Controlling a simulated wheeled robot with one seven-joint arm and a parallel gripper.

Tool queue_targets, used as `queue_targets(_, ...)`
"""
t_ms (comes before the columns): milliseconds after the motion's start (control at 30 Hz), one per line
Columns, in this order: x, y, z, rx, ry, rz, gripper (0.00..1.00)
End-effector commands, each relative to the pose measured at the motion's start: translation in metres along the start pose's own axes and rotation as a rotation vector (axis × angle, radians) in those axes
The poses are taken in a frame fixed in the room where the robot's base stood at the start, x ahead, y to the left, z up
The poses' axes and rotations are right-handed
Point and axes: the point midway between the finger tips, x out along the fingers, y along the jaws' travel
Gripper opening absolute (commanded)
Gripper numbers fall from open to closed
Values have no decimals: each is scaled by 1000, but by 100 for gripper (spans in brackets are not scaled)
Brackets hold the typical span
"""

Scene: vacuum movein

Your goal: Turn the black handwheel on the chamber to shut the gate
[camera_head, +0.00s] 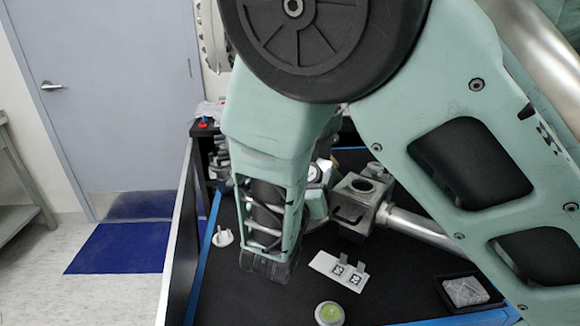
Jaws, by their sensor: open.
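The metal chamber (349,208) stands on the black bench top near the middle of the view. It has a round dark opening on top and a small dark handle-like piece on its front. A thick metal tube (418,227) runs from it to the right. I cannot make out the black handwheel; my teal arm covers much of the area left of and behind the chamber. The large black disc at the top is a joint of my own arm. My gripper cannot be made out; my arm's links fill the front of the view.
On the black bench top (260,300) lie a white tagged plate (325,264), a round green-topped piece (329,313), a white fitting (222,238) and a dark tray (444,288) holding a grey block. A red button (203,122) is at the back left.

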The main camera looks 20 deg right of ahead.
Motion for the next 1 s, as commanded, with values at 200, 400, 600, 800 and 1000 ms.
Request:
queue_targets(200,15,0,0,1,0,0,70)
queue_targets(400,16,0,0,0,0,1,70)
queue_targets(600,16,0,0,0,0,1,37)
queue_targets(800,16,0,0,1,0,-1,26)
queue_targets(1000,15,1,-1,23,0,-26,26)
